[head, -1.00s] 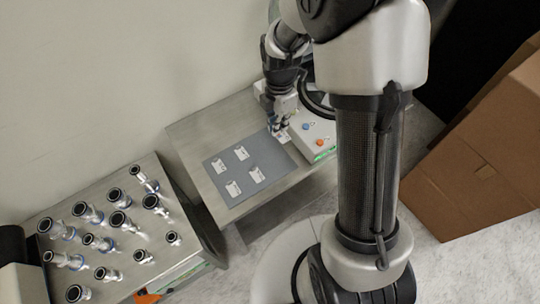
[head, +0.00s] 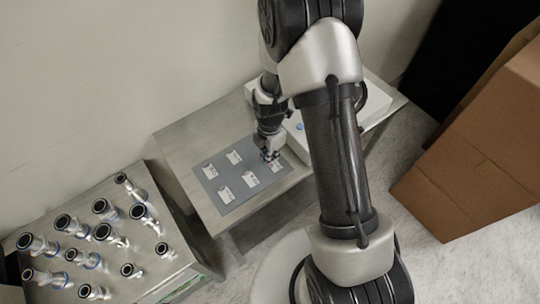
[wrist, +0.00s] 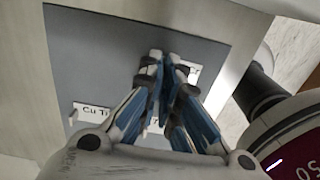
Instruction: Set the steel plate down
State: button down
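My gripper (head: 270,156) points down at the right part of a grey mat (head: 235,204) on the steel table. In the wrist view my gripper (wrist: 164,66) has its blue-grey fingers close together, low over the mat (wrist: 95,60). I cannot make out a steel plate; if one is between the fingertips, they hide it. A white label (head: 276,167) lies beside the fingertips, partly covered by them; it also shows in the wrist view (wrist: 194,72).
Several more white labels (head: 225,195) lie on the mat. A white device (head: 365,105) stands on the table right of the mat. Several steel vacuum fittings (head: 104,208) stand on the left table. A cardboard box (head: 470,165) is at the right.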

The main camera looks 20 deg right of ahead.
jog(key=shift+r, duration=0.1)
jog(key=c, duration=1.8)
grip_release()
